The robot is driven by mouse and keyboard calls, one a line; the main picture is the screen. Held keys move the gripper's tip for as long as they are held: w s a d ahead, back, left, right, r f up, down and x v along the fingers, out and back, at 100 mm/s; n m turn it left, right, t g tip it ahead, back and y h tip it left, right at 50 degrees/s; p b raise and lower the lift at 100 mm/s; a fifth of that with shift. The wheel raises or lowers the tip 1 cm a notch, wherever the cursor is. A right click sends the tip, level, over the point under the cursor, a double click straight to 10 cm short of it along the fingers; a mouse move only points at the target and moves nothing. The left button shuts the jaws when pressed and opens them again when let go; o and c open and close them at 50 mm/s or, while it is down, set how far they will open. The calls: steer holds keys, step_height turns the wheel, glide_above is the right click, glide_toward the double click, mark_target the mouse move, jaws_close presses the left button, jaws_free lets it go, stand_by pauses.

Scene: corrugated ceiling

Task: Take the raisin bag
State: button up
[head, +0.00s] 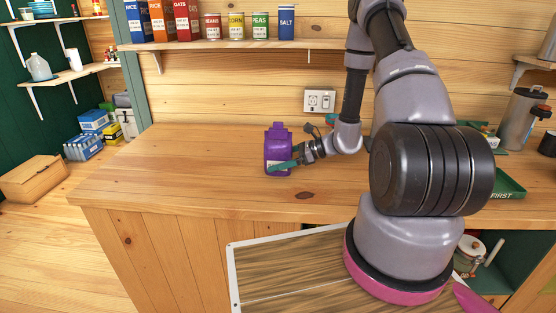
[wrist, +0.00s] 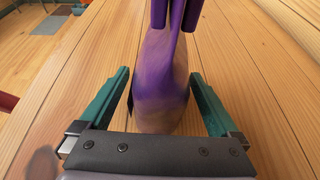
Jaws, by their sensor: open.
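The raisin bag (head: 277,146) is a purple pouch with a pale label patch low on its front. It stands upright on the wooden counter (head: 170,165). My gripper (head: 280,163) reaches in from the right at counter height, with its green fingers at the bag. In the wrist view the bag (wrist: 163,80) rises between the two green fingers of my gripper (wrist: 160,100).
A shelf (head: 225,44) above the counter holds boxes and cans. A wall outlet (head: 320,101) is behind my wrist. The counter left of the bag is clear.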

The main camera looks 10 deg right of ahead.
jaws_close()
steer(key=shift+r, duration=0.1)
